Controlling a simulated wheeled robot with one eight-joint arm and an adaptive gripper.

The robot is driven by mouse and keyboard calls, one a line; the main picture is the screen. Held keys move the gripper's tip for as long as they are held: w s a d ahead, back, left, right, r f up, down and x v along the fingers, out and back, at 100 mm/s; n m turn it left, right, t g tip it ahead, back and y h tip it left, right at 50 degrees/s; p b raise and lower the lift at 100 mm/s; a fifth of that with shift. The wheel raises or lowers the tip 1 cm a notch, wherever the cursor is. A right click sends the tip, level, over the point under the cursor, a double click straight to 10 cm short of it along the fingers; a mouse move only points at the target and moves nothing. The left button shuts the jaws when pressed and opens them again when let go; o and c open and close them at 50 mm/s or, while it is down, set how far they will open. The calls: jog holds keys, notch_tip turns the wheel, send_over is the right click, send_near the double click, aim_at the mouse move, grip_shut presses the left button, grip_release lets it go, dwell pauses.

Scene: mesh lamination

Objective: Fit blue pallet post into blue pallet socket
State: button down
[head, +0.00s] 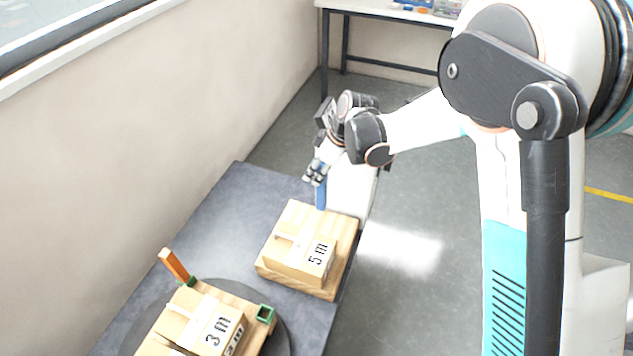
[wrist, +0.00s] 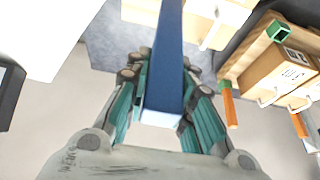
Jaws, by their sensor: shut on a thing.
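My gripper (head: 315,173) is shut on a blue post (head: 321,194) near the far end of the table. The post hangs roughly upright below the fingers, by the far edge of the pallet with the 5 m box (head: 300,258). In the wrist view, the teal finger pads of my gripper (wrist: 160,78) lie on either side of the long blue post (wrist: 168,45). I cannot tell whether its lower end touches the pallet. No blue socket can be made out in either view.
A second wooden pallet with 3 m boxes (head: 212,328) sits on a dark round disc nearer the front. It has green sockets (head: 265,313), one bearing an orange post (head: 174,265). The dark tabletop (head: 215,215) is clear to the left; a wall runs alongside.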

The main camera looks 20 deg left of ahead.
jog(key=d+r+m+t+h, duration=0.25)
jog(key=d+m, duration=0.55)
jog(key=d, duration=1)
jog(key=d+r+m+t+h, duration=0.3)
jog(key=d+m, duration=0.6)
jog(key=d, duration=1)
jog(key=s+d+f+g, duration=0.1)
jog(key=s+f, duration=0.4)
jog(key=s, duration=0.1)
jog(key=shift+f+y, duration=0.15)
jog(key=shift+y, duration=0.3)
jog(key=shift+g, duration=0.25)
